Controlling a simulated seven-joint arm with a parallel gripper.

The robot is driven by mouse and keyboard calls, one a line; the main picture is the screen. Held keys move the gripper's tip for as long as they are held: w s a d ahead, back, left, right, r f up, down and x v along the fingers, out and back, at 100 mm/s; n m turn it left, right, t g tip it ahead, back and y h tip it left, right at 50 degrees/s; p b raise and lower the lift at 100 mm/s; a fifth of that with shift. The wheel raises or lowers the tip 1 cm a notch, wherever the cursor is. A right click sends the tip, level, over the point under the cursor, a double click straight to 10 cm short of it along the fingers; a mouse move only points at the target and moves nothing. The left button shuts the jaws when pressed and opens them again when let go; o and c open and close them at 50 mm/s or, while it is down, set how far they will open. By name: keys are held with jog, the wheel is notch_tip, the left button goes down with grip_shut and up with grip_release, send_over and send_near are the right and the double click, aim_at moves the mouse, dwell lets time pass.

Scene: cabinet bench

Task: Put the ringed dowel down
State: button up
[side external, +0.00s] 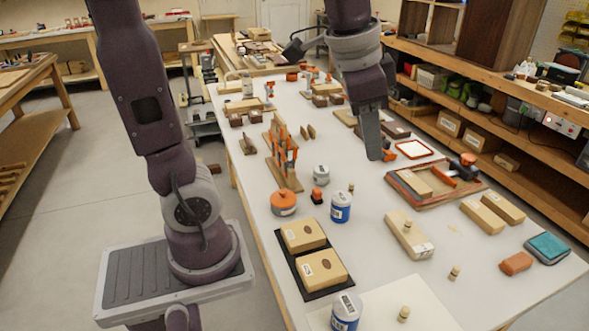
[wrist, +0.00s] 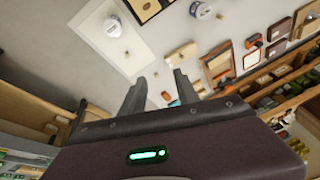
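My gripper (side external: 375,156) hangs above the table's middle in the side view, fingers pointing down. In the wrist view its two fingers (wrist: 160,88) are spread apart with nothing seen between them. Several small wooden dowels stand upright: one on the white sheet (side external: 403,314), one to the right of the sheet (side external: 454,272), one on a tan block (side external: 407,226) and one by the upper blue jar (side external: 351,189). The dowel on the sheet also shows in the wrist view (wrist: 127,54). They are too small to tell which is ringed.
A black tray (side external: 312,294) holds two tan blocks. Blue jars (side external: 340,207) (side external: 345,312) stand beside it. A tan block (side external: 409,236) lies mid-table. An orange piece (side external: 516,263) and a teal-topped box (side external: 547,248) lie near the right edge. A wooden frame (side external: 405,198) holds clamps.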

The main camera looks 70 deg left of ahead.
jog(key=s+d+f+n+t, duration=0.1)
jog(key=s+n, duration=0.1)
jog(key=s, duration=0.4)
jog(key=s+f+n, duration=0.1)
jog(key=s+n, duration=0.1)
jog(key=s, duration=0.5)
jog(key=shift+s+d+f+t+h, duration=0.3)
jog(key=shift+d+f+t, duration=0.05)
jog(key=shift+d+t, duration=0.05)
jog(key=shift+o, duration=0.4)
jog(key=m+g, duration=0.6)
jog(key=m, duration=1.2)
send_over(407, 310)
notch_tip(407, 310, down, 27)
jog(key=shift+r, duration=0.1)
notch_tip(407, 310, down, 7)
grip_shut()
